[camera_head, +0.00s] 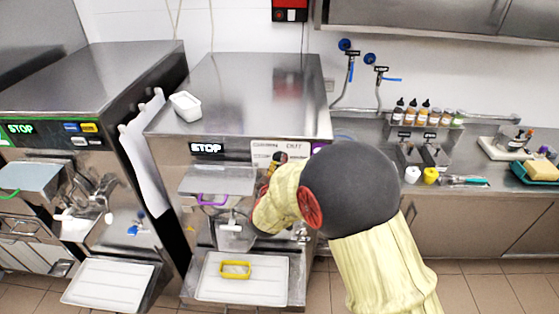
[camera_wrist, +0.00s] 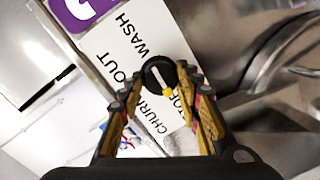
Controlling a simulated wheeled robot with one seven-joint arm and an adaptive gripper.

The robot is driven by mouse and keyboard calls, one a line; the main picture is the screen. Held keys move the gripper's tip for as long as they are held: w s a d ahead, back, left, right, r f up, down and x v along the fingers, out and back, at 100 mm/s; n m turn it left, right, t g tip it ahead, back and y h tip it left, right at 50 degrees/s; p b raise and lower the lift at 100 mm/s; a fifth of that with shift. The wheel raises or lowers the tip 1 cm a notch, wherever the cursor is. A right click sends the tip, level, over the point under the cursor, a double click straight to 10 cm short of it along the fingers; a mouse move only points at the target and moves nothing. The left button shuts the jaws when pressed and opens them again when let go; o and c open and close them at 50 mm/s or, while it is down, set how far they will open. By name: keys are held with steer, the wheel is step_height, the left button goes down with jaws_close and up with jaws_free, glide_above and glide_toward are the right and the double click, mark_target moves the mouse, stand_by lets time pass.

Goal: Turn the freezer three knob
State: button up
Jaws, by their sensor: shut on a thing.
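The knob (camera_wrist: 160,76) is a black dial with a white pointer line and a yellow mark, on a white label plate with lettering such as WASH, OUT and CHURN. My gripper (camera_wrist: 162,92) has its fingers on both sides of the knob and is shut on it in the wrist view. There the knob is hidden behind my gripper and arm. A purple badge (camera_wrist: 78,10) sits beside the label, its figure partly cut off.
A second freezer (camera_head: 50,130) stands to the left. A white tray (camera_head: 215,290) with a yellow-rimmed container (camera_head: 236,269) lies below the middle freezer's spout. A white tub (camera_head: 186,105) stands on its top. A counter (camera_head: 385,160) with bottles and tools is at right.

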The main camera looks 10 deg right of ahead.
steer(key=shift+n, duration=0.4)
steer(key=o, duration=1.2)
steer(key=shift+c, duration=0.2)
steer(key=v, duration=1.2)
steer(key=shift+f, duration=0.15)
